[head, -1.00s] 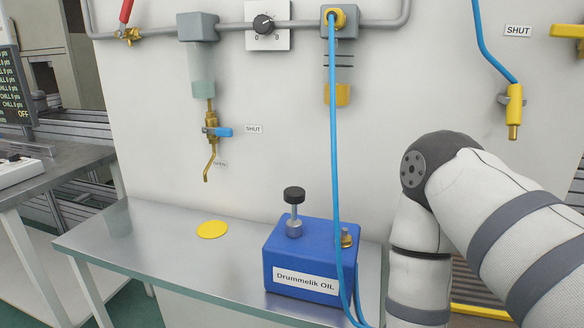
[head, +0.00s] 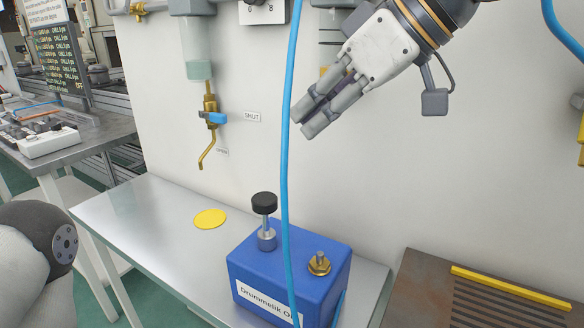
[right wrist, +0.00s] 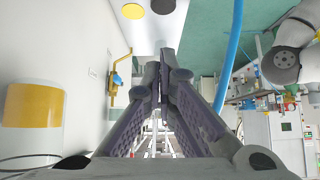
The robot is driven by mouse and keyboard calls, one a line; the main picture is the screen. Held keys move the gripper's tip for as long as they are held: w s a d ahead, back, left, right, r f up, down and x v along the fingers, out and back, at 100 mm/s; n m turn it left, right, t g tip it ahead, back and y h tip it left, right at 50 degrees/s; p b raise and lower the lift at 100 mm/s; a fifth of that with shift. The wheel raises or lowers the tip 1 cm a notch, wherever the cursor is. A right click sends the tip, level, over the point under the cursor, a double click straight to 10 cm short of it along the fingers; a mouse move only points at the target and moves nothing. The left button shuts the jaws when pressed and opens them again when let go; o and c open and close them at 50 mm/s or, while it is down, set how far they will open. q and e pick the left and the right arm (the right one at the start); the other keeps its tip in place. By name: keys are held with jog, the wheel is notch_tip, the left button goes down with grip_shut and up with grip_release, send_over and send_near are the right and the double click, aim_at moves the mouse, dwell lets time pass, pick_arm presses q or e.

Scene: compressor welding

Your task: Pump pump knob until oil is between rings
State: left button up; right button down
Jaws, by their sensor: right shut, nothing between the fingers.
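The pump knob (head: 264,203) is a black cap on a metal stem, raised on the blue Drummelik OIL box (head: 250,262). Its black top (right wrist: 162,4) also shows at the upper edge of the right wrist view. My right gripper (head: 308,118) is shut and empty, above and to the right of the knob, clear of it. The gripper partly hides the oil glass on the wall, with its dark rings (head: 331,43); the present level against the rings is unclear. Yellow oil (right wrist: 33,105) shows at left in the right wrist view. My left gripper is out of view.
A blue hose (head: 287,140) hangs in front of the box, between knob and gripper in the picture. A brass fitting (head: 319,263) stands on the box. A yellow disc (head: 210,219) lies on the metal table (head: 150,225). A blue-handled valve (head: 213,117) hangs from the wall.

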jog(key=shift+s+a+r, duration=0.1)
jog(key=shift+a+r, duration=0.05)
jog(key=shift+r, duration=0.1)
send_over(270, 198)
notch_tip(270, 198, down, 8)
jog(key=shift+a+r, duration=0.15)
notch_tip(270, 198, down, 2)
jog(key=shift+f, duration=0.75)
